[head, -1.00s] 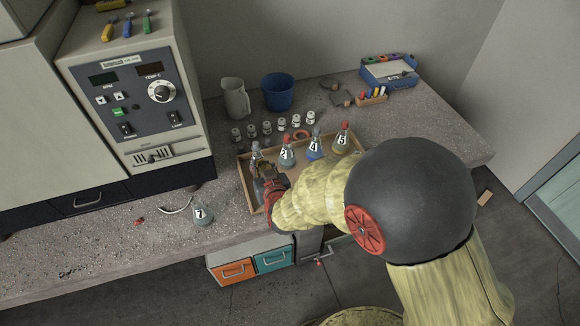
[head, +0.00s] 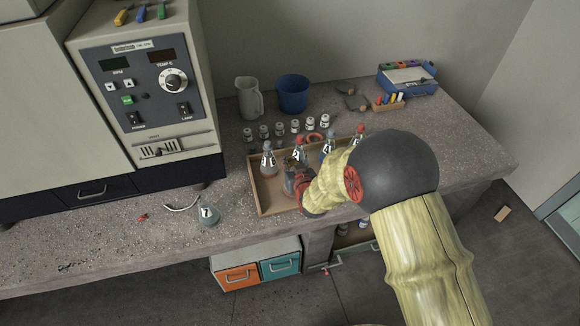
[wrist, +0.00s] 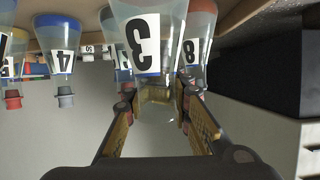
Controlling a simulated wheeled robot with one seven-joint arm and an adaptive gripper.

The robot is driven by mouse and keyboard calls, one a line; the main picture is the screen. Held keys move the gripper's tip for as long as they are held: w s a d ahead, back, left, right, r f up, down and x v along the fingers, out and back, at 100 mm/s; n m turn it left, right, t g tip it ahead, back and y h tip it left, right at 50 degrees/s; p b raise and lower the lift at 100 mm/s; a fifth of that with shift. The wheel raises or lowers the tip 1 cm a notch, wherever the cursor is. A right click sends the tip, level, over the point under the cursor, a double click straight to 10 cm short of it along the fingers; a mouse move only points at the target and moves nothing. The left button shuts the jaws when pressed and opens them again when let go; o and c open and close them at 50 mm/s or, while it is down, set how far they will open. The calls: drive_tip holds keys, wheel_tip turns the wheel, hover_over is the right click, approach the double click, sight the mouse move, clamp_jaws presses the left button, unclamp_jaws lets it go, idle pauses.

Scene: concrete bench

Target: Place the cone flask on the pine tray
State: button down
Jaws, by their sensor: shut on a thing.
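The pine tray (head: 264,203) is a shallow wooden tray on the bench with several numbered conical flasks in it. My gripper (head: 295,180) is over the tray's front middle. In the wrist view my gripper (wrist: 160,98) is shut on the neck of a cone flask (wrist: 146,35) labelled 3. I cannot tell whether this flask touches the tray floor. A grey-stoppered flask (head: 268,162) stands at the tray's left. Flask 4 (wrist: 62,42) and flask 8 (wrist: 199,28) show beside the held one in the wrist view. My gripper hides most of the held flask in the head view.
Flask 7 (head: 207,212) stands on the bench left of the tray. Several small vials (head: 279,130) line up behind it. A blue bucket (head: 293,95), a grey jug (head: 249,98) and a blue box (head: 406,80) are farther back. A control unit (head: 148,90) stands left.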

drive_tip(key=shift+f, duration=0.5)
drive_tip(key=shift+f, duration=0.15)
drive_tip(key=c, duration=1.6)
unclamp_jaws()
drive_tip(key=shift+o, duration=0.3)
